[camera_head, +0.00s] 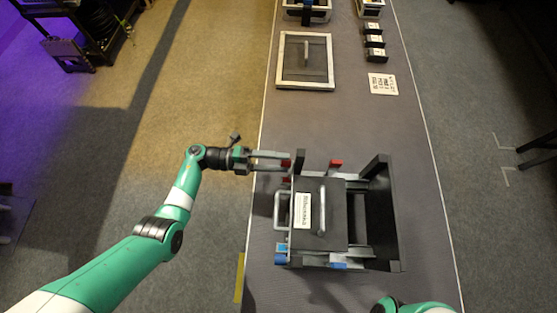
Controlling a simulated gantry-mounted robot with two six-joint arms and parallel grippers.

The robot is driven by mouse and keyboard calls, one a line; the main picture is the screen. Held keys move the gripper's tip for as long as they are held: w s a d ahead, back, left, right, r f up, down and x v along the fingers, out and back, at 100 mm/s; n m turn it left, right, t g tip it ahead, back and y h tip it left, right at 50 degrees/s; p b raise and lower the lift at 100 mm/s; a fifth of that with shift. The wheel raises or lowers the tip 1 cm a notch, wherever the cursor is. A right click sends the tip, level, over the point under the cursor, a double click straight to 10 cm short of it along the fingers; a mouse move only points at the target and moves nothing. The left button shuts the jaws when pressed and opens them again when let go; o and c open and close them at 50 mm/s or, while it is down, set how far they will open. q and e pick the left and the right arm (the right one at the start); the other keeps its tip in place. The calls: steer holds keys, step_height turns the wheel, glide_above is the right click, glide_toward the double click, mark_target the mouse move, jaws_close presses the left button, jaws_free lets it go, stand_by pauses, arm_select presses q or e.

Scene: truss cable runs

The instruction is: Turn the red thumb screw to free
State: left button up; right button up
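A black box module (334,228) with a white label and a grey bar handle sits in a black frame (381,212) on the long grey table. A red thumb screw (286,163) is at the frame's far left corner. A second red part (335,164) is farther right along the far edge. My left gripper (284,161) reaches in from the left, level, with its two fingers at the left red screw. A gap shows between the fingers, but I cannot tell whether they touch the screw. Only a piece of my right arm shows at the bottom edge; its gripper is out of view.
Blue parts (280,258) sit at the frame's near side. A square light-framed panel (305,61) lies farther up the table, with several small black blocks (374,41) and a printed white card (383,84) to its right. The table between the panel and the frame is clear.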

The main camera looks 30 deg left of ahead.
arm_select(q)
steer(key=v, duration=1.1)
steer(key=shift+s+a+b, duration=0.15)
steer(key=shift+a+b, duration=0.15)
steer(key=shift+f, duration=0.1)
